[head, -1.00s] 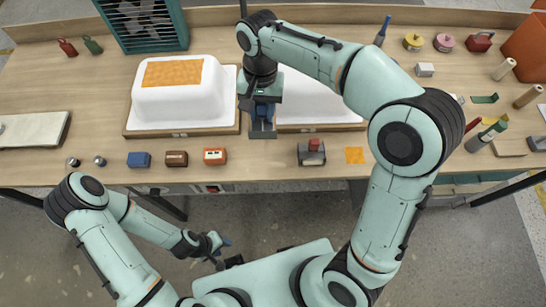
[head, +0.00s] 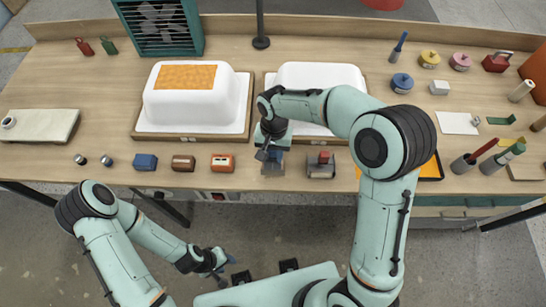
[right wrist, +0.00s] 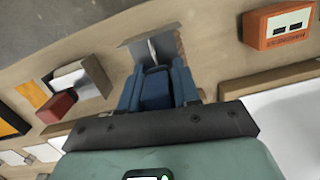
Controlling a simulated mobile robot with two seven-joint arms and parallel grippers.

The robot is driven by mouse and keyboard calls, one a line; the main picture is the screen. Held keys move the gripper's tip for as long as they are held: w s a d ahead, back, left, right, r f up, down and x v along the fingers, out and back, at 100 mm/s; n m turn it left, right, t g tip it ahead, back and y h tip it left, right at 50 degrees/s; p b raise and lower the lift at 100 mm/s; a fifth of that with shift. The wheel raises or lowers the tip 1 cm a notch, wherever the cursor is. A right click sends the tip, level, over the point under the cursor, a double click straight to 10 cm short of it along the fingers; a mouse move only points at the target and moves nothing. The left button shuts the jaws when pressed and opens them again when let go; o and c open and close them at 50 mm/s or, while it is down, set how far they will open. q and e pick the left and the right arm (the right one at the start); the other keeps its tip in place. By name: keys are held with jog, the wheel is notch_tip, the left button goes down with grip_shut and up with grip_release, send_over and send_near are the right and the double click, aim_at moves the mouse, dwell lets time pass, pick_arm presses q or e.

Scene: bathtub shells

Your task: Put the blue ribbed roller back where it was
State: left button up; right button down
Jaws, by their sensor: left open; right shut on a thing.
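My right gripper (head: 271,150) is over the front part of the table, right of the orange box. In the right wrist view its blue fingers are shut on a dark blue body, which I take to be the blue ribbed roller (right wrist: 155,90). Its ribs are hard to make out. A grey plate-like part (right wrist: 146,46) extends just beyond it and also shows below the gripper in the head view (head: 273,168). I cannot tell whether it touches the tabletop. My left gripper (head: 226,267) is open and empty, in front of the table and below its edge.
Orange (head: 222,162), brown (head: 183,162) and blue (head: 145,162) boxes line the front to the left. A grey block with a red top (head: 320,167) is close on the right. Two white tub shells (head: 192,110) (head: 318,76) stand behind on wooden bases.

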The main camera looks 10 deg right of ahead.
aim_at(273, 159)
jog(key=shift+f, duration=1.45)
pick_arm(q)
jog(key=shift+f, duration=0.1)
jog(key=shift+s, duration=0.1)
pick_arm(e)
jog(key=shift+f, duration=0.15)
pick_arm(q)
jog(key=shift+f, duration=0.15)
pick_arm(e)
jog(key=c, duration=0.8)
grip_release()
jog(key=shift+r, duration=0.35)
jog(key=r, duration=0.7)
jog(key=w+r+p, duration=0.1)
jog(key=r, duration=0.3)
jog(key=shift+d+r, duration=0.25)
jog(key=shift+r, duration=0.1)
pick_arm(q)
jog(key=shift+w+r, duration=0.65)
jog(key=shift+r, duration=0.3)
